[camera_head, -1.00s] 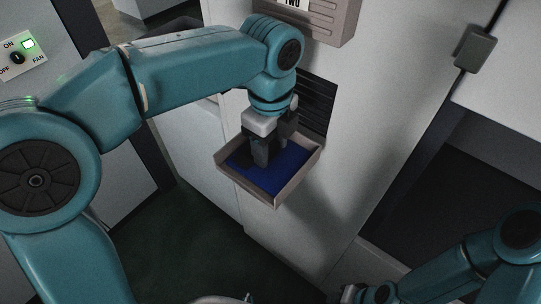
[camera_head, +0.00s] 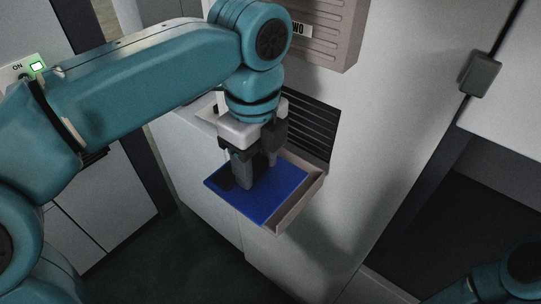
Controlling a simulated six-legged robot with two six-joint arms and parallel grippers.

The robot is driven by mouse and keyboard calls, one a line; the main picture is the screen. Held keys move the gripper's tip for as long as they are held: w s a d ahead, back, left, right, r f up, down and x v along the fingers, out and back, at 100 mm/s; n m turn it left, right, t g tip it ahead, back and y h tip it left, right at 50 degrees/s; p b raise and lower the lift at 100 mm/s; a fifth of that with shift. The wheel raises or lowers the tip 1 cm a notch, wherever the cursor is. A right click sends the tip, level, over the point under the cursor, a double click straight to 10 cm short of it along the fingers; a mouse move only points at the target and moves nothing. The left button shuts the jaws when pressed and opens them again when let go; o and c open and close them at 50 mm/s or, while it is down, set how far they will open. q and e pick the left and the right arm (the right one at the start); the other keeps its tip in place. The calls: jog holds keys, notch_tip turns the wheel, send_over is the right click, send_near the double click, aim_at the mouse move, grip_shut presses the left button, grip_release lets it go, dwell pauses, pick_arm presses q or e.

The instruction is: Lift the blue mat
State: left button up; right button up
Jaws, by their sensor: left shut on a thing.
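The blue mat (camera_head: 262,203) is a flat blue sheet, seen at the shallow open tray (camera_head: 298,205) on the wall. It now covers the tray's left and front edges in the picture, so it appears raised above the tray floor. My left gripper (camera_head: 256,176) points down over the mat, its dark fingers shut on it. The exact grip point is hidden behind the fingers. My right arm shows only at the bottom right corner, and its gripper is out of view.
A dark vent (camera_head: 305,125) is in the wall just behind the tray. A ribbed box (camera_head: 325,30) with a label hangs above it. A switch panel (camera_head: 22,72) with a green light is at the left. A dark recess (camera_head: 470,210) opens at the right.

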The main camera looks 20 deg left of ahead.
pick_arm(q)
jog(key=s+a+r, duration=0.1)
jog(key=s+a, duration=0.1)
jog(key=s, duration=0.5)
jog(key=s+a+r, duration=0.1)
jog(key=s+r, duration=0.1)
jog(key=s, duration=0.5)
jog(key=shift+s+a, duration=0.35)
